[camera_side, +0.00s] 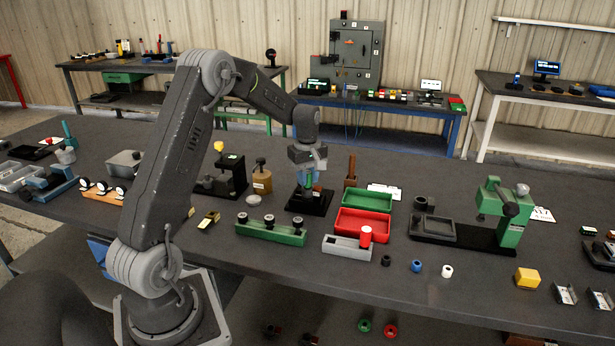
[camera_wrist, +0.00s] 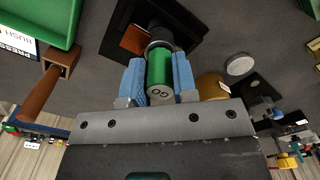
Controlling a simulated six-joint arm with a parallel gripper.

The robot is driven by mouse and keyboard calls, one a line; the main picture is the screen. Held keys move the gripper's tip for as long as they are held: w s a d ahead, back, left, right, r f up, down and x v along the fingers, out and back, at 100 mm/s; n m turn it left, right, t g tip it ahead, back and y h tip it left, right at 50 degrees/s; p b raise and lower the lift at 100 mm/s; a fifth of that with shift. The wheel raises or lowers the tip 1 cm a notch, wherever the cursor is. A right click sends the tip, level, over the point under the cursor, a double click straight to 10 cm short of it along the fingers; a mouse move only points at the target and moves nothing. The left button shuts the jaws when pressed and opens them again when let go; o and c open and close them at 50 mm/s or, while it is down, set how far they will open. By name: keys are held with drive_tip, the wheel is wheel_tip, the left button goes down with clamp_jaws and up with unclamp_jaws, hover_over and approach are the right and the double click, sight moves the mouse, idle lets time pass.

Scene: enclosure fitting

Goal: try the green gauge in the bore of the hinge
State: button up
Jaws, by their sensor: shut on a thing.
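My gripper (camera_wrist: 160,82) is shut on the green gauge (camera_wrist: 159,66), a cylinder marked "GO" on its near end, held between blue finger pads. In the side view my gripper (camera_side: 307,172) is low over a black base, and a little of the green gauge (camera_side: 308,181) shows below it. In the wrist view the gauge's far end lines up with a grey ring at the black fixture (camera_wrist: 189,32), beside a brown block. The hinge is not clearly made out; the bore is hidden behind the gauge. I cannot tell whether the gauge's tip is inside.
Red (camera_side: 350,231) and green (camera_side: 374,201) bins stand right of the fixture. A green block with black knobs (camera_side: 270,230) lies in front. A tan cylinder (camera_side: 262,180) stands to the left.

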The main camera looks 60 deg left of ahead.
sight(308, 172)
drive_tip(key=shift+r, duration=0.2)
idle(0.5)
drive_tip(key=shift+r, duration=3.75)
